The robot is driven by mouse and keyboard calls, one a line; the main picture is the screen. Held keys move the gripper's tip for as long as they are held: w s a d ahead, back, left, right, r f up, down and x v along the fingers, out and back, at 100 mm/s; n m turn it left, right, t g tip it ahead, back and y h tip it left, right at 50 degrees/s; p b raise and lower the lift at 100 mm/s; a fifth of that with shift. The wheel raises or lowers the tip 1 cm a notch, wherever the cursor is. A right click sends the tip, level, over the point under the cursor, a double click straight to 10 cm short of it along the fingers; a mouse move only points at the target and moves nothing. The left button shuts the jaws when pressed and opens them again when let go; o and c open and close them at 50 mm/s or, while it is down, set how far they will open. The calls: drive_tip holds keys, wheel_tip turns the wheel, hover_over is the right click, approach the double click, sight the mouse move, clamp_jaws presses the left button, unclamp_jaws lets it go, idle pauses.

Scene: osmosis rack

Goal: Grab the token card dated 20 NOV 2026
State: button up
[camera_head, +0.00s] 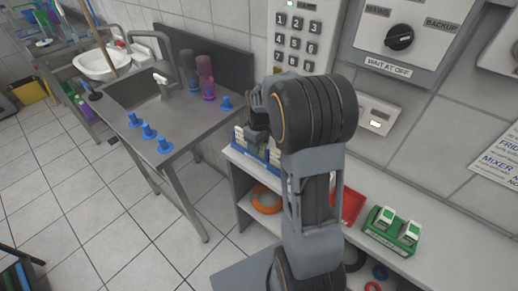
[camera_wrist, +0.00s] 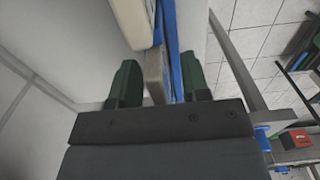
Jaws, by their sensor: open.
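A blue rack (camera_head: 264,155) holding pale token cards (camera_head: 242,137) stands on the white counter, partly hidden behind my arm. In the wrist view the blue rack (camera_wrist: 174,45) runs between my fingers as a narrow strip. A cream card (camera_wrist: 134,18) shows at the top, and a beige card edge (camera_wrist: 155,72) lies between the two dark green fingertips. My gripper (camera_wrist: 161,80) is open, with one finger on each side of the beige edge and the rack. It also shows at the rack in the head view (camera_head: 257,115). No date is readable on any card.
A green holder (camera_head: 392,231) with white-topped items and a red tray (camera_head: 347,206) stand on the counter to the right. A keypad (camera_head: 299,38) and a dial panel (camera_head: 400,38) are on the wall behind. A steel sink table (camera_head: 190,120) with blue pieces stands left.

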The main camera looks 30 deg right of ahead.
drive_tip(key=shift+f, duration=0.3)
clamp_jaws()
drive_tip(key=shift+r, duration=0.1)
idle(0.4)
